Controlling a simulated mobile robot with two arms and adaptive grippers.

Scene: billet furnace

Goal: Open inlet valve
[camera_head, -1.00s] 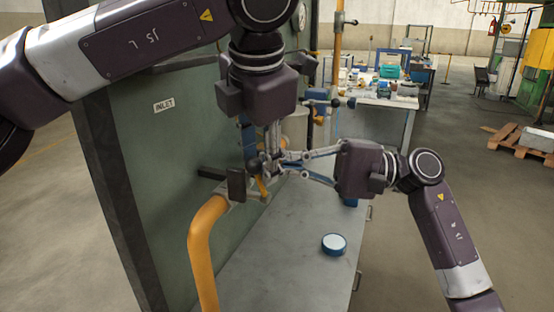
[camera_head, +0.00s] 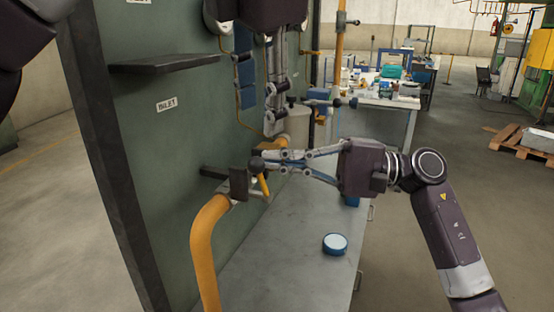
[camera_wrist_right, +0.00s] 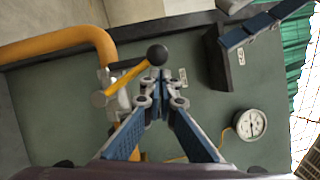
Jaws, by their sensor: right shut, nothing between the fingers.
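The inlet valve's yellow lever (camera_head: 265,184) with a black ball knob (camera_head: 257,163) sits on the orange pipe (camera_head: 207,240) at the green panel. The lever (camera_wrist_right: 128,76) and its knob (camera_wrist_right: 157,55) also show in the right wrist view, the lever slanting away from the pipe. My right gripper (camera_head: 275,160) comes in from the right, shut and empty, its tips beside the knob. In the right wrist view its fingertips (camera_wrist_right: 160,77) are just below the knob; whether they touch it is unclear. My left gripper (camera_head: 275,118) points down above, seen edge-on, so its opening is unclear.
An INLET label (camera_head: 166,104) is on the green panel (camera_head: 140,150), under a dark shelf (camera_head: 175,62). A round gauge (camera_wrist_right: 250,124) shows in the wrist view. A blue-rimmed round tin (camera_head: 334,244) stands on the grey bench (camera_head: 290,270), with bare surface around it.

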